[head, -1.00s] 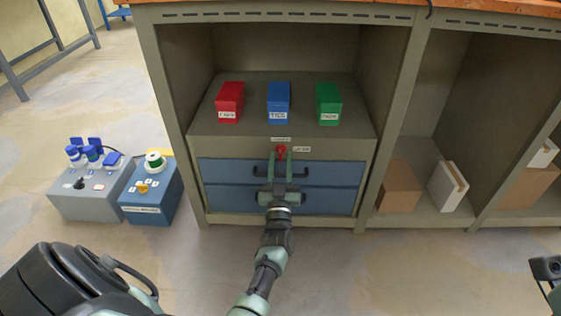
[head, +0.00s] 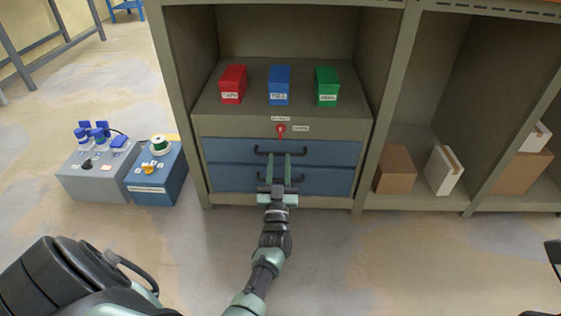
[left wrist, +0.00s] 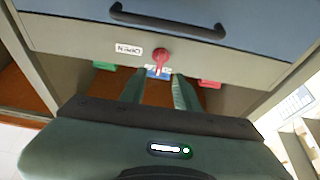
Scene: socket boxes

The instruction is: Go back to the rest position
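My left gripper (head: 279,155) is in front of the blue drawers, its two fingers apart with nothing between them. In the left wrist view its fingers (left wrist: 160,90) are also apart. A red knob (head: 280,130) is on the cabinet panel just beyond the fingertips; a gap shows between them. The knob also shows in the left wrist view (left wrist: 161,56), beside a label reading OPEN (left wrist: 128,49). The upper drawer (head: 325,152) and lower drawer (head: 232,178) look shut. Only a dark piece of my right arm shows at the right edge; its gripper fingers are out of view.
Red (head: 233,82), blue (head: 279,82) and green (head: 326,83) boxes stand on the shelf above. A grey control box (head: 95,180) and a blue one (head: 158,180) are on the floor at left. Cartons (head: 396,172) sit in the right bay. The floor in front is clear.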

